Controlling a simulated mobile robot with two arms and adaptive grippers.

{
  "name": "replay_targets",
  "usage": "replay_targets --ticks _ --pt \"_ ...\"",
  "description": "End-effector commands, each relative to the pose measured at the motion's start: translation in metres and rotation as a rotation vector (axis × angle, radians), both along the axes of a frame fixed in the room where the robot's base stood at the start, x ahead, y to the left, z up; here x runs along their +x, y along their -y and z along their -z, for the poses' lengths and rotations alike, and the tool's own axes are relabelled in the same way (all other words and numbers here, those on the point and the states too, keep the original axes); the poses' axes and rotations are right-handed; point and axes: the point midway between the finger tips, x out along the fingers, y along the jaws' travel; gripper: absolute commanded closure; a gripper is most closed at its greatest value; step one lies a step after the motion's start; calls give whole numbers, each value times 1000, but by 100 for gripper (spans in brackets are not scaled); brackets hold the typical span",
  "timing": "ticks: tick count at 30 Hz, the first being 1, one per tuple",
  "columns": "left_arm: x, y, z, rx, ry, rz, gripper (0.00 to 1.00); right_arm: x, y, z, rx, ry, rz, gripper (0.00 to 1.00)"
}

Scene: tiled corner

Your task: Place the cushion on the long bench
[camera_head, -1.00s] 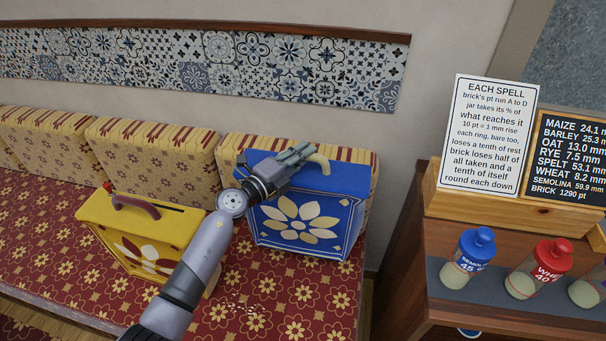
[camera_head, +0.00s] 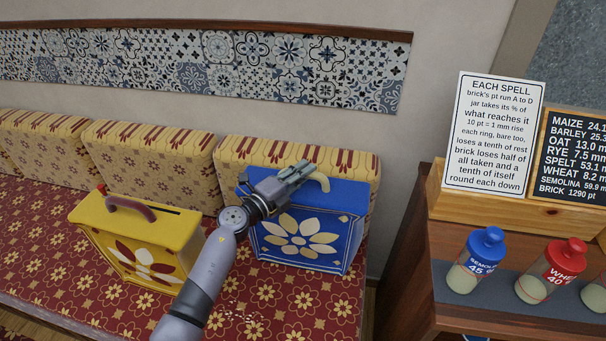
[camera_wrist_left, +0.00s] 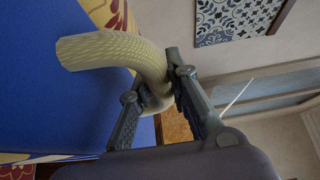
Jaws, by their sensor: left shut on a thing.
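The long bench (camera_head: 262,311) has a red seat with yellow flowers. Yellow patterned backrest cushions (camera_head: 150,140) stand along its back; no separate loose cushion stands out. My left gripper (camera_head: 297,176) is shut on the curved cream handle (camera_head: 319,181) of a blue box-like bag (camera_head: 272,222) with a cream flower. The handle (camera_wrist_left: 140,55) lies between the fingers in the left wrist view. The blue bag is upright at the bench's right end, in front of a backrest cushion. Whether its base touches the seat is unclear. My right gripper is not in view.
A yellow bag (camera_head: 180,227) with a brown handle stands on the seat to the left. A wooden stand at the right holds jars (camera_head: 477,260) and signs (camera_head: 495,130).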

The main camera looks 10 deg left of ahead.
Motion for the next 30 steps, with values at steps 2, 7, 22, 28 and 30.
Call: replay_targets --ticks 2,7,22,28,30 --pt "0 0 2 -2 3 0 100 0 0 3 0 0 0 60" --pt "0 0 3 0 -1 0 72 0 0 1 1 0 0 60" --pt "-1 0 -2 1 0 0 63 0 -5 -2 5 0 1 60" --pt "-29 -17 0 5 -2 0 63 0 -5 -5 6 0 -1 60" --pt "-42 -25 1 3 -4 -1 63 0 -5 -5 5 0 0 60"
